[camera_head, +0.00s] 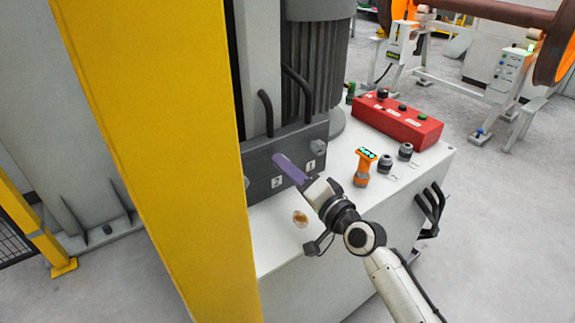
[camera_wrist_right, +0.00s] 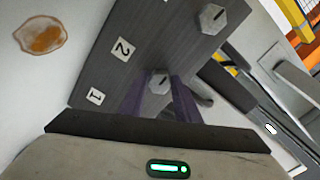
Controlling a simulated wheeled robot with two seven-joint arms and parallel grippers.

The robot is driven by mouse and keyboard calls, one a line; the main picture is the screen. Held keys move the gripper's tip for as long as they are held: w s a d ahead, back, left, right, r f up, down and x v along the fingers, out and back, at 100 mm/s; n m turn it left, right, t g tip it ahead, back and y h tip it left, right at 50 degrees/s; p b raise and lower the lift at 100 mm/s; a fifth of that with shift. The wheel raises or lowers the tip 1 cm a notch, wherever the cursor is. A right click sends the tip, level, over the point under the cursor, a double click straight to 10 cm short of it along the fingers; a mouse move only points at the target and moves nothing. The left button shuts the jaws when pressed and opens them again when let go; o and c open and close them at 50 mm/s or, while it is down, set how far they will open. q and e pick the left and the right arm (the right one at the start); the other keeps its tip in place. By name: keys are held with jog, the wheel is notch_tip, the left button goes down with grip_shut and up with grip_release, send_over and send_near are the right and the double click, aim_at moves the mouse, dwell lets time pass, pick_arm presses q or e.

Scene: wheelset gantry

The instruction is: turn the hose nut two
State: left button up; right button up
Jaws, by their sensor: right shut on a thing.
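The dark grey block (camera_head: 256,158) at the foot of the motor carries number plates 1 and 2 and hex nuts along its face. My right gripper (camera_head: 283,164), with purple fingers, reaches the block just above plate 2. In the right wrist view, hose nut two (camera_wrist_right: 159,82) sits between the two fingers, which are shut on it. In the head view the fingers hide this nut. Another nut (camera_head: 317,147) above plate 1 is free. A further nut (camera_head: 246,183) shows at the yellow post's edge; a free nut also shows at the top of the wrist view (camera_wrist_right: 212,18). My left gripper is out of view.
A yellow post (camera_head: 150,130) blocks much of the left of the head view. The white cabinet top (camera_head: 345,165) bears a brown stain (camera_head: 300,218), an orange device (camera_head: 363,167), dark connectors (camera_head: 386,162) and a red control box (camera_head: 397,120). Black hoses rise behind the block.

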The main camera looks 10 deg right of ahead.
jog(key=shift+m, duration=0.7)
jog(key=o, duration=1)
jog(key=shift+o, duration=0.2)
jog(key=v, duration=1)
jog(key=shift+s, duration=0.15)
jog(key=shift+f, duration=0.1)
